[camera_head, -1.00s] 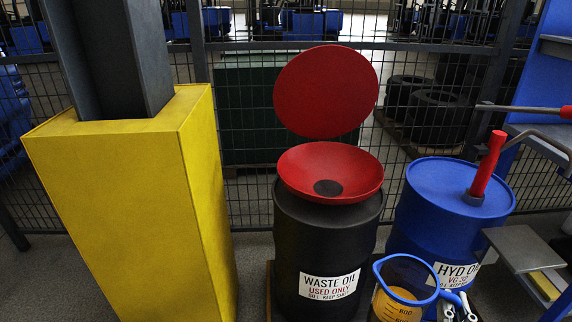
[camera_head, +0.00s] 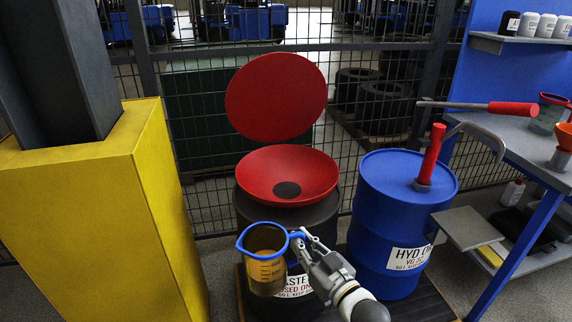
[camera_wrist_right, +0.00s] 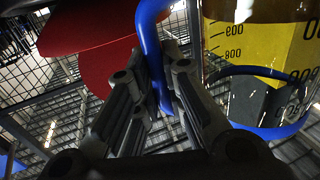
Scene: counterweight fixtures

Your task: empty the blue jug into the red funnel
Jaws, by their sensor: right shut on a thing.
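The blue jug (camera_head: 264,262) is clear with a blue rim and handle and holds amber liquid. It looks upright, in front of the black waste oil drum. My right gripper (camera_head: 300,240) is shut on its blue handle; the jug also fills the right of the right wrist view (camera_wrist_right: 262,60). The red funnel (camera_head: 288,172) sits on top of the drum, above and behind the jug in the head view, its round red lid (camera_head: 276,97) raised behind it. Part of the red funnel or lid shows in the right wrist view (camera_wrist_right: 95,50). My left gripper is not seen.
The black drum (camera_head: 245,212) stands beside a blue drum (camera_head: 392,225) with a red-handled pump (camera_head: 431,155). A yellow column guard (camera_head: 95,215) stands at the left. A workbench (camera_head: 525,150) is at the right, and a mesh fence runs behind.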

